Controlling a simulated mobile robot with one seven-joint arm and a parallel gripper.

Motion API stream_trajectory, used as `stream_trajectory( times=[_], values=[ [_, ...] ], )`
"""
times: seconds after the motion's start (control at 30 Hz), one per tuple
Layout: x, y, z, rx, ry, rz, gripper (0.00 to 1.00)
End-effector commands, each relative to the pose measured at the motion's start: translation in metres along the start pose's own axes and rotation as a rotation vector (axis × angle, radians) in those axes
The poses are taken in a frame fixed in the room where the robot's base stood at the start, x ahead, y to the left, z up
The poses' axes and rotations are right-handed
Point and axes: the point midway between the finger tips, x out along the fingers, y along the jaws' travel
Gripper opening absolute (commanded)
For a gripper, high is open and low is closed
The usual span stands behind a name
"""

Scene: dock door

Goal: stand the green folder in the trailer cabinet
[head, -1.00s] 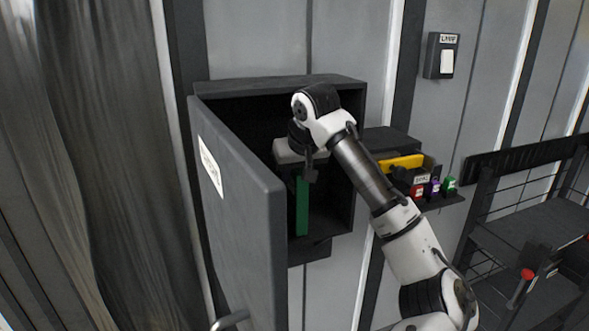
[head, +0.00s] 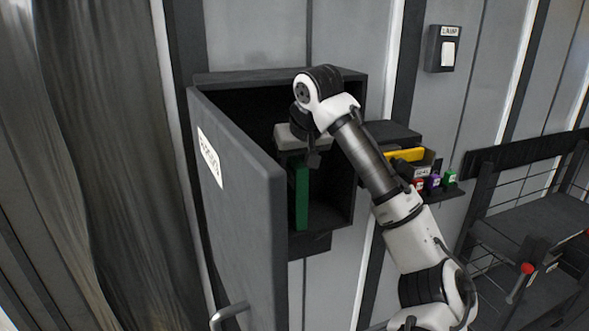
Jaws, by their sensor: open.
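The trailer cabinet (head: 343,205) is a dark box on the wall with its door (head: 243,190) swung open toward me on the left. My gripper (head: 300,160) is inside the cabinet opening, just above and around the folder's top edge. It is open. I cannot tell whether a finger still touches the folder. The folder's lower end is near the cabinet floor.
To the right, a small shelf (head: 448,192) carries a yellow item (head: 405,155) and small red, purple and green items. A labelled lamp switch (head: 443,48) is on the wall. A dark rack (head: 530,225) stands at the far right. A curtain (head: 90,150) hangs at left.

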Motion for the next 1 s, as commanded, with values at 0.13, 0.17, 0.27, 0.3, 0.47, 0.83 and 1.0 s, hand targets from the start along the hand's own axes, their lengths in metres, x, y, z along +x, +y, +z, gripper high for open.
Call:
stream_trajectory(
  times=[0.13,0.17,0.27,0.3,0.47,0.83,1.0],
  values=[
    [-0.025,-0.001,0.0,-0.001,0.002,0.001,0.49],
    [-0.03,-0.001,0.001,-0.001,0.003,0.0,0.49],
    [-0.044,0.0,0.0,0.0,0.002,0.001,0.49],
    [-0.048,0.0,0.0,-0.001,0.002,0.0,0.49],
    [-0.054,0.0,0.0,0.0,-0.001,0.0,0.49],
    [-0.055,0.0,0.0,0.0,0.0,0.0,0.49],
    [-0.054,0.0,0.0,0.0,0.0,0.0,0.49]
  ],
)
